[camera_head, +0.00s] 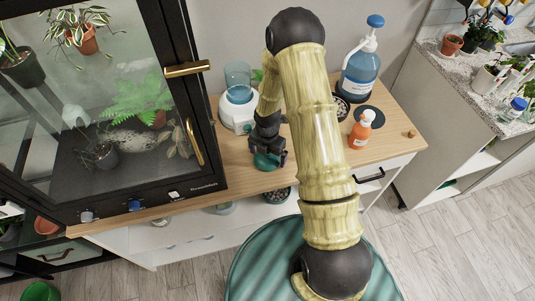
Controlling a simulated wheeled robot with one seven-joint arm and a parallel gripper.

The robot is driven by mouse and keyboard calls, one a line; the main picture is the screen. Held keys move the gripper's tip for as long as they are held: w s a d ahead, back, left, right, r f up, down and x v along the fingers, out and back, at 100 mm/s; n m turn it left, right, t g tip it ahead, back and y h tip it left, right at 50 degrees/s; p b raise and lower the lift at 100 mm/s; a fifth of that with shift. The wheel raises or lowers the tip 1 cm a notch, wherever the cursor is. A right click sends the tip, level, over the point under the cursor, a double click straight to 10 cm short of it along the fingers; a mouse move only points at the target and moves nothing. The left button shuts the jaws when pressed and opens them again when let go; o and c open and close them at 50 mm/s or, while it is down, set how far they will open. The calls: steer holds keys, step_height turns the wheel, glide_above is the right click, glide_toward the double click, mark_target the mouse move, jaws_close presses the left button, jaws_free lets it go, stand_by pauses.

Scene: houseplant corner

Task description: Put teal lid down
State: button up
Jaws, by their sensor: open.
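The teal lid (266,162) is low at the wooden cabinet top (224,178), near its front edge. My gripper (268,152) points down right at the lid, with its jaws open around or just above it. The dark fingers cover part of the lid. I cannot tell whether they touch it, or whether the lid lies flat on the wood.
A white device with a clear teal container (238,97) stands behind my gripper. A black-framed glass plant cabinet (107,110) stands left.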

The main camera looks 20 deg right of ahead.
step_height(320, 180, up, 12)
stand_by(0.5)
stand_by(0.4)
steer(key=s+r+m+t, duration=0.1)
steer(key=s+r+m, duration=0.5)
steer(key=m, duration=0.7)
steer(key=s+r+m+t, duration=0.1)
steer(key=s+r+m, duration=0.5)
steer(key=m, duration=0.8)
steer(key=s, duration=0.2)
steer(key=shift+s+r+t, duration=0.3)
steer(key=shift+r, duration=0.1)
steer(key=shift+a, duration=0.1)
steer(key=shift+r+p, duration=0.5)
steer(key=shift+r, duration=0.2)
